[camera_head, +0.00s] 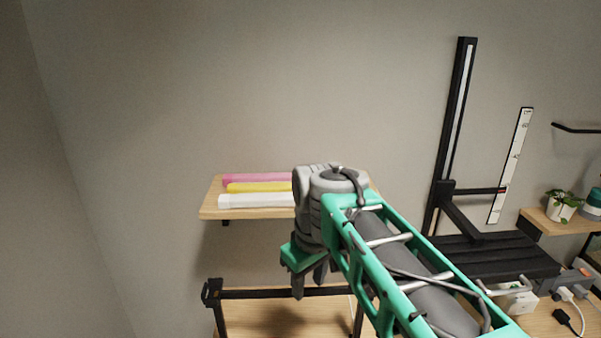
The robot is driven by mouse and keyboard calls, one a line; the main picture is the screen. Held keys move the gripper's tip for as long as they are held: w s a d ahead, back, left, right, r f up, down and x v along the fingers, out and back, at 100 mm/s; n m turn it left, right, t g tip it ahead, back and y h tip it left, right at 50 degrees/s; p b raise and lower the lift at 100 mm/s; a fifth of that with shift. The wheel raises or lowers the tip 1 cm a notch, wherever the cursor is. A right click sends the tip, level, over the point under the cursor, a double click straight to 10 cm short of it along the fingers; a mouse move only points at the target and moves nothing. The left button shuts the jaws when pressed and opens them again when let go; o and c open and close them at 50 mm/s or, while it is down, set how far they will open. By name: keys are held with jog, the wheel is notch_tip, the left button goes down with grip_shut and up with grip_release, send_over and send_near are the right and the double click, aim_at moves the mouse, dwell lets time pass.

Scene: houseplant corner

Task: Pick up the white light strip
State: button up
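The white light strip (256,201) lies along the front of a wooden wall shelf (211,210). A yellow strip (258,187) and a pink strip (256,177) lie behind it on the same shelf. My gripper (310,281) hangs in front of and below the shelf, pointing down, apart from the white strip in the picture. My wrist hides the right part of the strips and shelf. The fingers are dark and partly hidden, so their opening is unclear. I see nothing held in them.
Below is a wooden surface (268,318) with a black rail (285,293). To the right stand a tall black post (459,110), a white ruler-like strip (511,165), a black slatted platform (490,258) and a potted plant (562,208). The wall left of the shelf is bare.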

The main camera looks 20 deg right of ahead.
jog(key=w+r+n+p, duration=0.1)
jog(key=w+r+n, duration=0.2)
jog(key=w+r, duration=0.2)
jog(key=w+d+r+n+g+p, duration=0.1)
jog(key=w+r+n+p, duration=0.1)
jog(key=w+r, duration=0.3)
jog(key=w+r+n+g+p, duration=0.1)
jog(key=w+r+n, duration=0.4)
jog(key=r, duration=0.5)
jog(key=shift+w+d+p, duration=0.2)
jog(key=shift+w+p, duration=0.25)
jog(key=shift+p, duration=0.3)
jog(key=shift+w+r+n, duration=0.1)
jog(key=shift+n, duration=0.2)
jog(key=f, duration=0.6)
jog(key=shift+s+a+f, duration=0.25)
jog(key=shift+a+f, duration=0.05)
jog(key=shift+a, duration=0.1)
jog(key=shift+f, duration=0.5)
jog(key=shift+c, duration=0.4)
grip_shut()
